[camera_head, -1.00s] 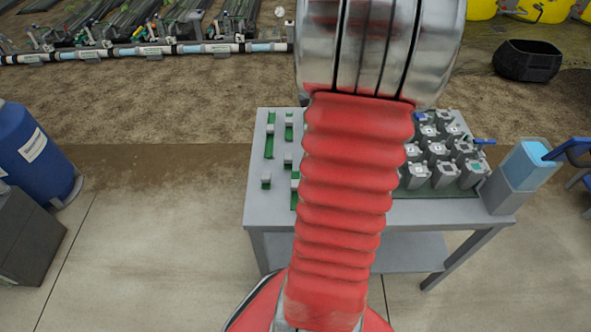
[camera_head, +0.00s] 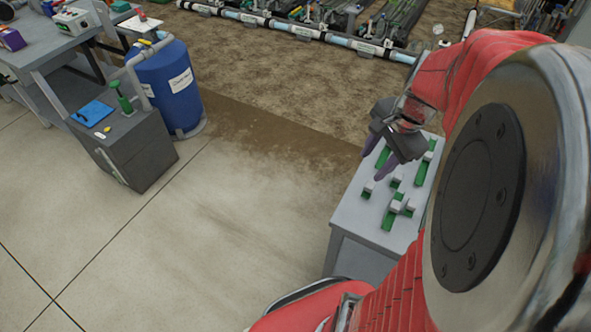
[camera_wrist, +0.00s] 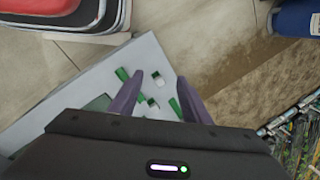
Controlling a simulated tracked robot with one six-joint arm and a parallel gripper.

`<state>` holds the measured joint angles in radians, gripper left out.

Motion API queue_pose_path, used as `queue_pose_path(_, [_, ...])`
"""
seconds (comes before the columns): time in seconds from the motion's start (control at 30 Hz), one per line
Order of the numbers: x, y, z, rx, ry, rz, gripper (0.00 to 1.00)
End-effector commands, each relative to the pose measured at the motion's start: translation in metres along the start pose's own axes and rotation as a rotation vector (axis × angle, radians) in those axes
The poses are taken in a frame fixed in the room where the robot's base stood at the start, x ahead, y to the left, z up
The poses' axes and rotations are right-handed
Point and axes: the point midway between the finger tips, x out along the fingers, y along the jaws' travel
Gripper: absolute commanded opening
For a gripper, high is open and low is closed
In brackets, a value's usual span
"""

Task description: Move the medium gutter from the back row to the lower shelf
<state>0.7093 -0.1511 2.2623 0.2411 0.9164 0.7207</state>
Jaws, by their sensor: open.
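Short green gutters with pale blocks lie on the left part of a grey table, among them one at the far side (camera_head: 423,170) and one nearer the front (camera_head: 389,219). I cannot tell which is the medium one. My gripper (camera_head: 375,160) is open and empty above the table's far left part, with purple fingers. In the wrist view the fingers (camera_wrist: 160,88) point at the tabletop, with several green pieces (camera_wrist: 122,74) around and between them. The lower shelf is hidden in both current views.
The table (camera_head: 350,212) is partly hidden by my arm. To the left stand a blue barrel (camera_head: 168,85) and a dark grey cabinet (camera_head: 135,150). A white pipe (camera_head: 290,28) runs along the soil behind. The concrete floor between cabinet and table is clear.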

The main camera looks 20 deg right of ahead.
Motion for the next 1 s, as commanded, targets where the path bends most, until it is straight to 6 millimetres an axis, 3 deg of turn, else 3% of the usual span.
queue_pose_path(0.1, [-0.011,-0.008,0.031,-0.189,0.025,-0.015,0.43])
queue_pose_path(0.43, [-0.038,-0.012,0.107,-0.694,0.097,-0.057,0.43])
queue_pose_path(0.8, [-0.064,0.003,0.179,-1.247,0.191,-0.12,0.43])
queue_pose_path(1.0, [-0.073,0.015,0.207,-1.492,0.243,-0.156,0.43])
